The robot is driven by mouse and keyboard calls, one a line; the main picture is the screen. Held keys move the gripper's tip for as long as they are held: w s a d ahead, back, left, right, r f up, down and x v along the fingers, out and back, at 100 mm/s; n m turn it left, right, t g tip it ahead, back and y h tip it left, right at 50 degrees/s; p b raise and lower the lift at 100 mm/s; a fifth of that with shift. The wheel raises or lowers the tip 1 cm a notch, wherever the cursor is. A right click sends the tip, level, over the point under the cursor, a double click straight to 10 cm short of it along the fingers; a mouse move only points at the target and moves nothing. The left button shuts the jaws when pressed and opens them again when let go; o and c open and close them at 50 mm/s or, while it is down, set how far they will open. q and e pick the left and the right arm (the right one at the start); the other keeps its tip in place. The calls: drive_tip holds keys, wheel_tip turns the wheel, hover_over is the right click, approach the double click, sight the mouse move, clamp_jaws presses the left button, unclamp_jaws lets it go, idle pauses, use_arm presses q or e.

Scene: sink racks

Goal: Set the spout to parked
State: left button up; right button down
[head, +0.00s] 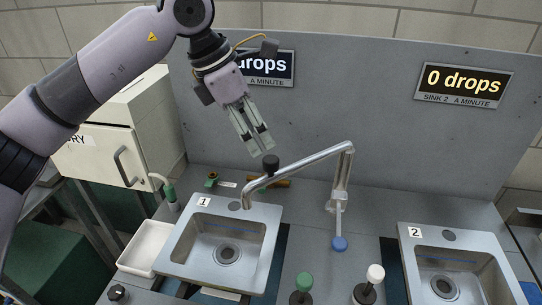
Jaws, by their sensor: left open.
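The metal spout (310,158) runs from its upright post (340,188) to the left and ends in a downturned tip above the back edge of sink 1 (178,240). A black knob (270,162) stands up on the spout near that tip. My left gripper (261,148) comes from the upper left, open and pointing down, with its fingertips just above the knob in the picture. I cannot tell whether they touch it. A lever with a blue end (339,243) hangs at the foot of the post. My right gripper is not in view.
Sink 2 (409,265) is at the right. Green (304,281) and white (375,273) knobs stand at the front between the sinks. A white tray (135,258) lies left of sink 1. Behind is a grey panel with two drop signs; the right sign (464,83) reads 0 drops.

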sight(270, 159)
use_arm(q)
drive_tip(key=p+x, duration=0.1)
drive_tip(key=x, duration=0.6)
drive_tip(key=shift+d+f+p, duration=0.15)
drive_tip(key=shift+f+p, duration=0.05)
drive_tip(key=shift+p, duration=0.15)
drive_tip(key=shift+w+d+f, duration=0.15)
drive_tip(key=shift+f, duration=0.35)
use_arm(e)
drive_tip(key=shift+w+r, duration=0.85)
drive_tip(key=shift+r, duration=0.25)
use_arm(q)
drive_tip(key=shift+c, duration=0.4)
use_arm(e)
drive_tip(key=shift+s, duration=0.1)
use_arm(q)
clamp_jaws()
